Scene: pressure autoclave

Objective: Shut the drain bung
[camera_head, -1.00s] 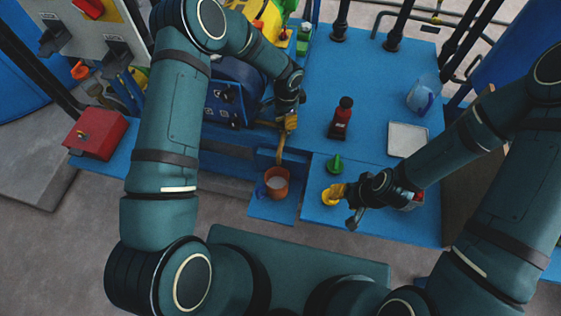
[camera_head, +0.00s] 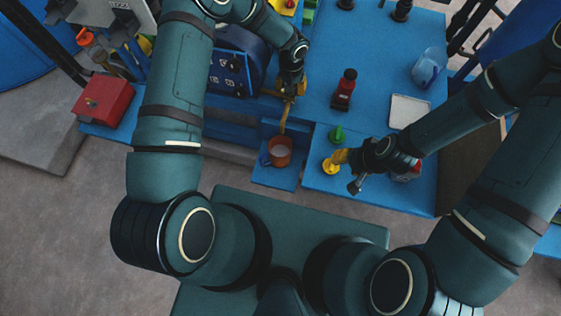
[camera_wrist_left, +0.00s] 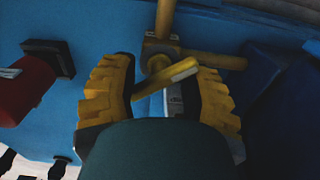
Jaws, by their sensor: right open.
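A brass drain fitting (camera_wrist_left: 160,50) with a pipe and a lever (camera_wrist_left: 168,78) shows in the left wrist view; I take it for the drain bung. In the head view its brass spout (camera_head: 284,119) hangs above an orange-brown cup (camera_head: 279,155). My left gripper (camera_wrist_left: 158,88) is open, its yellow fingers on either side of the lever, with visible gaps. It also shows at the fitting in the head view (camera_head: 291,90). My right gripper (camera_head: 347,169) is open beside a yellow knob-like piece (camera_head: 331,168); whether they touch is unclear.
A green knob-like piece (camera_head: 337,134), a red bottle with a black cap (camera_head: 345,88), a white tray (camera_head: 409,111) and a clear blue-tinted vessel (camera_head: 429,67) stand on the blue bench (camera_head: 377,62). A red box (camera_head: 103,99) is at left.

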